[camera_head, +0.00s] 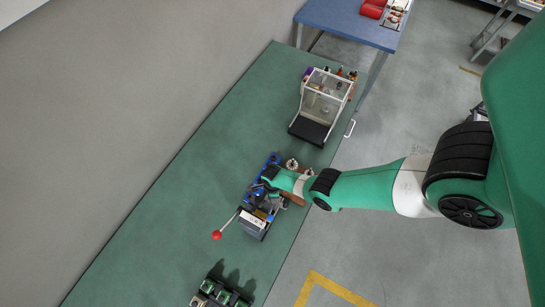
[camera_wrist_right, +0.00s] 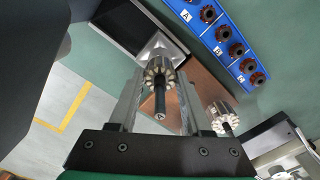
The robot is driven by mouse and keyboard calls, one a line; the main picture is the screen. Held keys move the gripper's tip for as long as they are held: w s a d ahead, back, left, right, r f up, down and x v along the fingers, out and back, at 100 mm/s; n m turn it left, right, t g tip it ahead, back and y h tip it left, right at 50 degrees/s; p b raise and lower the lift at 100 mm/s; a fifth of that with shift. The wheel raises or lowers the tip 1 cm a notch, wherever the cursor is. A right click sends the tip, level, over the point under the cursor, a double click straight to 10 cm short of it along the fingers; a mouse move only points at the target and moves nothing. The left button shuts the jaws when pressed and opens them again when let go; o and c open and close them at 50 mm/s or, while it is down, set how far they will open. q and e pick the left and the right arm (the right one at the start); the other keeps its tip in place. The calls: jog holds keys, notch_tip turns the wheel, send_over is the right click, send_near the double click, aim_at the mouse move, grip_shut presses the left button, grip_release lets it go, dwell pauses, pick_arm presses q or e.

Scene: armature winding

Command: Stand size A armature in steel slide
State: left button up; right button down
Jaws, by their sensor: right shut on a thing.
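My right gripper (camera_wrist_right: 160,80) is shut on an armature (camera_wrist_right: 160,76) with a pale slotted core and a dark shaft. The shaft points toward the wrist camera. A bright steel piece (camera_wrist_right: 152,44), perhaps the steel slide, shows just beyond the armature, which partly hides it. I cannot tell whether they touch. A second armature (camera_wrist_right: 223,118) is at the right, by the brown board (camera_wrist_right: 205,88). In the head view my right gripper (camera_head: 270,186) is over the workstation, and its hand hides the held armature. My left gripper is out of view.
A red-knobbed lever (camera_head: 217,235) sticks out from the workstation. A clear-sided case (camera_head: 326,97) stands farther back on the green table (camera_head: 165,210). The table's left part is clear.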

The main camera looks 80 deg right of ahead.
jog(key=shift+f+b, duration=1.05)
jog(key=shift+f, duration=0.1)
jog(key=shift+c, duration=1.3)
grip_release()
jog(key=shift+r, duration=0.1)
jog(key=shift+r+p, duration=2.15)
jog(key=shift+p, duration=0.15)
